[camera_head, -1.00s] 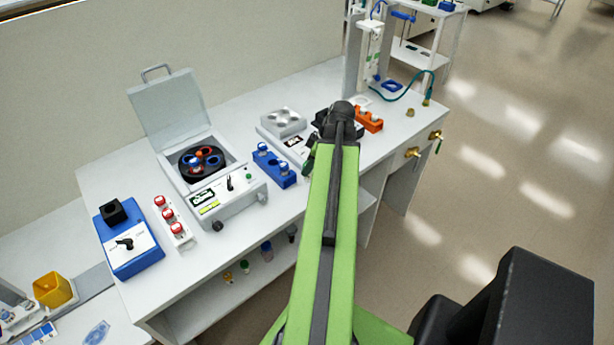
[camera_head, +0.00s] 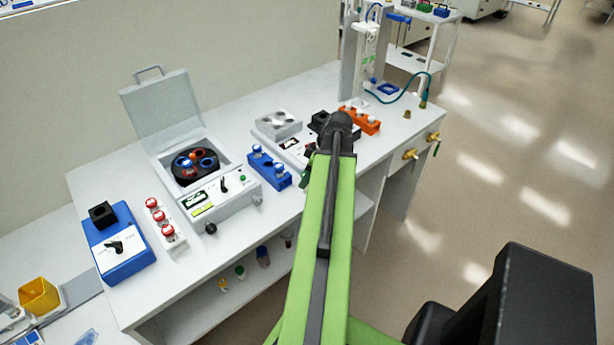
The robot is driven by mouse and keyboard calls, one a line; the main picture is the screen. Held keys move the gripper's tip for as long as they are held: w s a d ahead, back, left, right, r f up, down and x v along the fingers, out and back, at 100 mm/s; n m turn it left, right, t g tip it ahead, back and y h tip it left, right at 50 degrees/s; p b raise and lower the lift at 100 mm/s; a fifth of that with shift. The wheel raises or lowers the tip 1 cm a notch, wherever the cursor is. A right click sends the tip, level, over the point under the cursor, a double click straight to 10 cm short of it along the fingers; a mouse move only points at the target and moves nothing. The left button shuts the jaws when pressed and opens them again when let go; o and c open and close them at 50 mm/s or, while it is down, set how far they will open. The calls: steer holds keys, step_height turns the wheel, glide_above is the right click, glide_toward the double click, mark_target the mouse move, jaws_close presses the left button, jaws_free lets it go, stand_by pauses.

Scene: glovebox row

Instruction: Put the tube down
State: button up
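My gripper (camera_head: 307,174) is at the end of my green arm, over the front of the bench. My arm's dark wrist hides most of it, so I cannot see its jaws or any tube in them. Red-capped tubes (camera_head: 158,215) stand in a white rack (camera_head: 174,243) at the left. A blue rack (camera_head: 268,171) with blue-and-white tubes stands left of my gripper. An orange rack (camera_head: 362,125) with pale-topped tubes stands beyond my wrist to the right. The open centrifuge (camera_head: 228,205) shows a dark rotor (camera_head: 187,172) with red and blue rings.
A blue mixer (camera_head: 128,265) is at the bench's left end. A grey block device (camera_head: 279,125) stands behind the blue rack. A stand with a green hose (camera_head: 411,83) is at the far right. Bare bench (camera_head: 247,224) lies along the front edge.

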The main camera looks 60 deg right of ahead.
steer(key=shift+r, duration=0.1)
steer(key=shift+r+p, duration=0.3)
steer(key=shift+p, duration=0.1)
steer(key=p+v, duration=1)
steer(key=v, duration=0.1)
steer(key=shift+r+p, duration=0.3)
steer(key=shift+p, duration=0.05)
steer(key=shift+s, duration=0.1)
